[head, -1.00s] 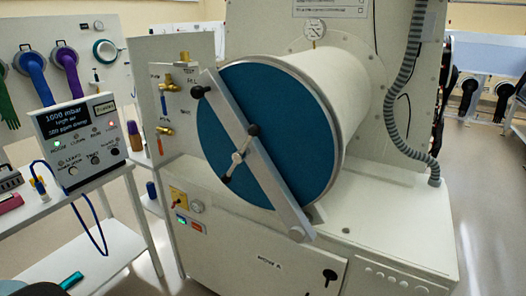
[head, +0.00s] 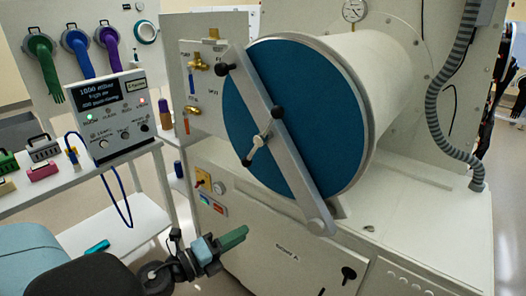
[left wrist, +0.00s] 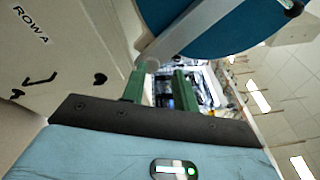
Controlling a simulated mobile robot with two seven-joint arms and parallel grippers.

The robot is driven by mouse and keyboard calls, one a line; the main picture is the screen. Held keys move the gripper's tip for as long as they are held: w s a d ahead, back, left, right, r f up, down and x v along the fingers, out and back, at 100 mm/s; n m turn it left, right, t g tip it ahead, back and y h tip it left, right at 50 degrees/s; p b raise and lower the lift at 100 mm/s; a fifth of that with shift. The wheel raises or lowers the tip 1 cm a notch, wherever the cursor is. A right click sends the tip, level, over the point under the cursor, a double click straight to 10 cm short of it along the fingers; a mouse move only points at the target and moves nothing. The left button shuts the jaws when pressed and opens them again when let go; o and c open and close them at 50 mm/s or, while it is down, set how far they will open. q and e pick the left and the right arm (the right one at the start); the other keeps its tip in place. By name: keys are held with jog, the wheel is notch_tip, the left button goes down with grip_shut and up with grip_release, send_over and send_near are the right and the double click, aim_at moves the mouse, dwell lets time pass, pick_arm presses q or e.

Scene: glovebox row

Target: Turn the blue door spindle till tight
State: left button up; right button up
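The blue round door (head: 300,115) closes the front of a white cylinder and faces me. A grey clamp bar (head: 285,150) crosses it diagonally. The spindle (head: 259,142), a small pale handle with dark knobs, sits at the bar's middle and is tilted. My left gripper (head: 226,243) is below and left of the door, clear of the spindle, with nothing between its fingers. In the left wrist view its two green fingers (left wrist: 160,86) stand apart, with the blue door (left wrist: 235,18) and the bar (left wrist: 188,32) beyond them. My right gripper is not in view.
The cylinder stands on a white cabinet (head: 275,248). A panel with brass valves (head: 196,67) is left of the door. A display box (head: 109,117) stands on a shelf further left. A ribbed hose (head: 437,110) hangs at right. The space before the door is open.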

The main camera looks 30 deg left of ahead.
pick_arm(q)
jog(key=w+a+r+m+g+h, duration=0.15)
jog(key=w+r+m, duration=0.25)
jog(key=r+m, duration=0.65)
jog(key=m+t+y+b, duration=0.1)
jog(key=m+y, duration=0.1)
jog(key=m, duration=0.7)
send_near(259, 140)
jog(key=w, duration=0.3)
jog(key=shift+s+d, duration=0.2)
jog(key=shift+d, duration=0.25)
jog(key=shift+w, duration=0.1)
jog(key=shift+p+x, duration=0.5)
jog(key=shift+x, duration=3.35)
jog(key=shift+c, duration=0.4)
grip_shut()
